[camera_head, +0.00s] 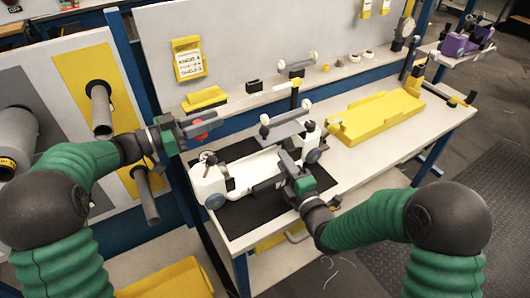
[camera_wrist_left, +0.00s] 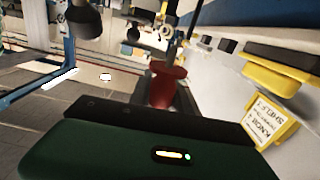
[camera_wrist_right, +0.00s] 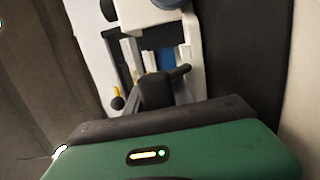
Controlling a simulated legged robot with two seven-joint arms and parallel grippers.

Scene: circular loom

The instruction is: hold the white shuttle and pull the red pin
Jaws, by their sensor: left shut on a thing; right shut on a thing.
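The white shuttle (camera_head: 240,176) lies on a black mat (camera_head: 238,216) at the near left end of the bench. It also shows in the right wrist view (camera_wrist_right: 190,55). My right gripper (camera_head: 287,163) is shut on the shuttle at its near right side; the exact contact is partly hidden. The red pin (camera_head: 200,131) shows beside the fingers of my left gripper (camera_head: 205,124), above and behind the shuttle's left end. The left wrist view shows the red pin (camera_wrist_left: 165,85) in front of the palm, and the left gripper is shut on it.
A yellow fixture (camera_head: 375,118) stands on the bench to the right. A yellow block (camera_head: 204,98) and small parts line the back shelf. Grey cylinders (camera_head: 102,108) stick out of the left panel. Bare bench top (camera_head: 375,155) lies right of the mat.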

